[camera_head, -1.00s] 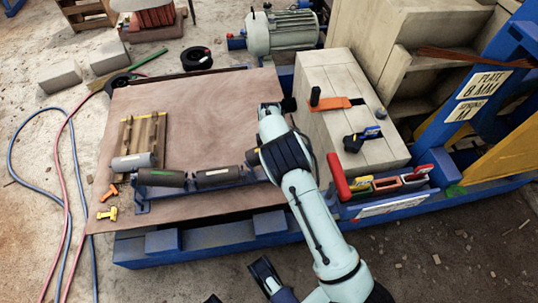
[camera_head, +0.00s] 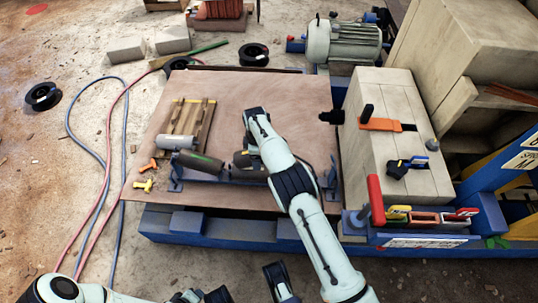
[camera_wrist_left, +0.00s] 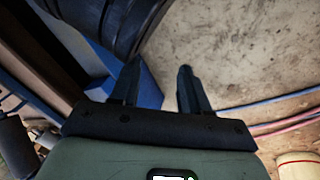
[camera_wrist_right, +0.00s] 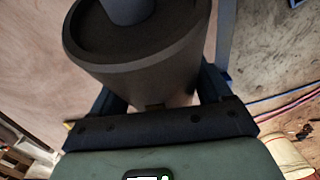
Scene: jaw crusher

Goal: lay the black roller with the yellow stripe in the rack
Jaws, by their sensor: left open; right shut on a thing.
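The blue rack (camera_head: 175,184) runs along the front of the brown sheet. A dark roller with a green stripe (camera_head: 205,162) lies at its left end. A grey roller (camera_head: 177,143) lies just behind that, by the wooden pallet. My right gripper (camera_wrist_right: 160,97) is shut on a thick dark roller (camera_wrist_right: 140,55) with a grey shaft end. In the head view this dark roller (camera_head: 244,160) shows under my right wrist, at the rack's middle; I see no yellow stripe on it. Whether it touches the rack is hidden. My left gripper (camera_wrist_left: 157,75) is open and empty, low at the front.
A wooden pallet (camera_head: 188,118) lies on the brown sheet (camera_head: 215,90). Yellow and orange clips (camera_head: 145,184) lie at its left front. A pale block with an orange clamp (camera_head: 380,124) stands right of the sheet. The sheet's back part is clear.

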